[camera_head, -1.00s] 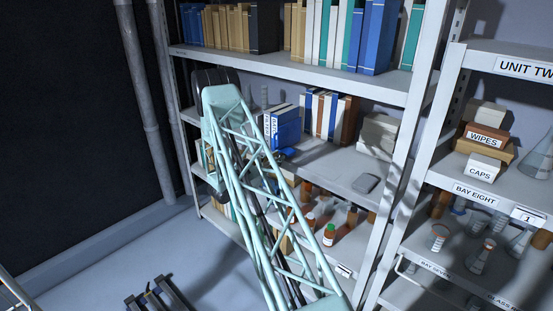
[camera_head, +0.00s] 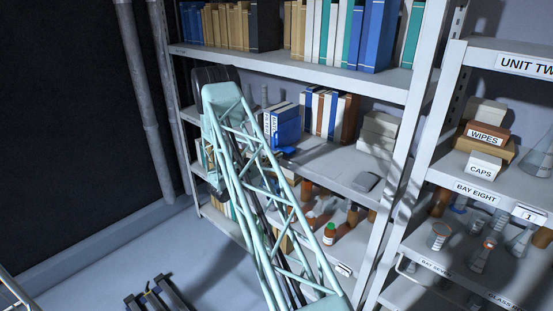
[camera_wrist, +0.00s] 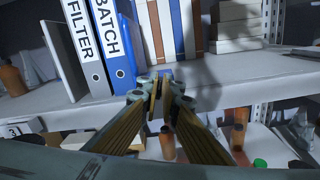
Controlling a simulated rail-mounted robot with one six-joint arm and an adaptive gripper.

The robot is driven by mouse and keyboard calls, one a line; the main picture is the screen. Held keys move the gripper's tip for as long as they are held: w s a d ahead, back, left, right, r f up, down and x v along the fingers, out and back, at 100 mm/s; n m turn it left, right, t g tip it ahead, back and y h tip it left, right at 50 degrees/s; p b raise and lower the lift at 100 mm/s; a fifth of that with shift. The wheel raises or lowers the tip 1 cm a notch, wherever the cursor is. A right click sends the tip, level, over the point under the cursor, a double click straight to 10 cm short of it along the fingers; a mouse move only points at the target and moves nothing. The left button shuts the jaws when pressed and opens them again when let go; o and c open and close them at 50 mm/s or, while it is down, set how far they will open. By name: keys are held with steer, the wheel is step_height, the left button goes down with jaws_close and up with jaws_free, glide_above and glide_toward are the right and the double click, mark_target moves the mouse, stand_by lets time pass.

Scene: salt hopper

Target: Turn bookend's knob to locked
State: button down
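Blue binders stand on the middle shelf. In the head view a low blue piece (camera_head: 286,151) lies in front of the binders. My gripper (camera_wrist: 163,90) points at the shelf with its fingertips close together and a narrow gap between them. I cannot tell whether they touch the blue part. My arm hides the gripper in the head view.
White and brown books (camera_wrist: 165,25) stand right of the binders, then stacked boxes (camera_wrist: 236,25). Bottles (camera_head: 329,234) stand on the shelf below. A shelf post (camera_head: 408,150) rises at the right.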

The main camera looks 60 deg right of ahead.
steer(key=shift+f+m+b, duration=0.15)
steer(key=shift+m+b, duration=0.75)
steer(key=shift+b, duration=0.65)
steer(key=m+b, duration=0.3)
steer(key=b, duration=0.3)
steer(key=m+b, duration=0.4)
steer(key=b, duration=0.3)
steer(key=s+f+m+b, duration=0.1)
steer(key=m+b, duration=0.2)
steer(key=b, duration=0.3)
steer(key=shift+m+b, duration=0.3)
steer(key=shift+b, duration=0.05)
steer(key=shift+m+b, duration=0.6)
steer(key=shift+b, duration=0.25)
steer(key=shift+m+b, duration=0.6)
steer(key=shift+b, duration=0.2)
steer(key=c, duration=2.9)
jaws_free()
steer(key=shift+a, duration=0.15)
